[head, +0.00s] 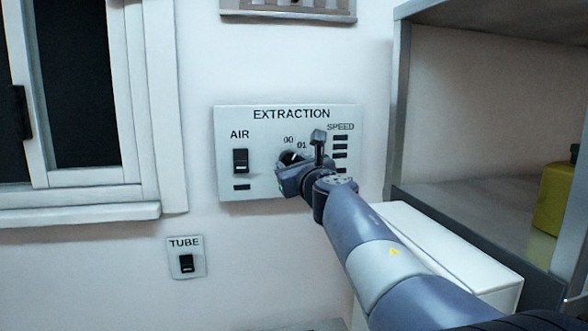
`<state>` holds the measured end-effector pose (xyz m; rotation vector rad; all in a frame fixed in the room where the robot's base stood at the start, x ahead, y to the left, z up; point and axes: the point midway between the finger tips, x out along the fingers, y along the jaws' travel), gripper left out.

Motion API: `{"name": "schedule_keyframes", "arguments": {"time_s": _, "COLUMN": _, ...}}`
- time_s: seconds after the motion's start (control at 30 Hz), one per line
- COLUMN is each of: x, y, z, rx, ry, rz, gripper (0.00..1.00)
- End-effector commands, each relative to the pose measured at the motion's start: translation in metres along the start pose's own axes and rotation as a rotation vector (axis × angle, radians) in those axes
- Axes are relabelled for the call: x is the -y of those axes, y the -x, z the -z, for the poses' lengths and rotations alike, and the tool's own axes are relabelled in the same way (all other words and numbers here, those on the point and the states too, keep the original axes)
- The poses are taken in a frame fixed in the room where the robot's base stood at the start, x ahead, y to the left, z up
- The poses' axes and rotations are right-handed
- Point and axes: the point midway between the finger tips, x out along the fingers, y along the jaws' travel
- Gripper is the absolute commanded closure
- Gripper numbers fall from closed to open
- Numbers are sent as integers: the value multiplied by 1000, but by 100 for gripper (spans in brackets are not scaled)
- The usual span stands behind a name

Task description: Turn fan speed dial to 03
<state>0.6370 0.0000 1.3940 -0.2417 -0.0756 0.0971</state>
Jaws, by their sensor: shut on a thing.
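The EXTRACTION panel (225,190) is a pale plate on the wall in the middle of the head view. The fan speed dial (291,156) is dark and mostly hidden behind my gripper. The marks 00 and 01 show above the dial; any other marks, including 03, are hidden by my arm. I cannot tell which mark the dial points to. My gripper (292,164) is at the dial and shut on it. The SPEED indicator bars (340,146) at the panel's right look dark.
The AIR switch (240,161) is left of the dial. The TUBE switch (186,262) is lower left. A window (155,100) is at the left. A grey shelf (480,235) with a yellow container (556,200) and a white box (440,240) stand right of my arm.

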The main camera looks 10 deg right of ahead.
Motion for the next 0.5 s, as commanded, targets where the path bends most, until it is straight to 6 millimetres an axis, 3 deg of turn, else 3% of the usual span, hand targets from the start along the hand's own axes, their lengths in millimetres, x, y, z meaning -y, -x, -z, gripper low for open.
{"name": "schedule_keyframes", "arguments": {"time_s": 0.5, "x": -2, "y": 0, "z": 3, "rx": 42, "ry": -490, "rz": 41, "gripper": 82}}
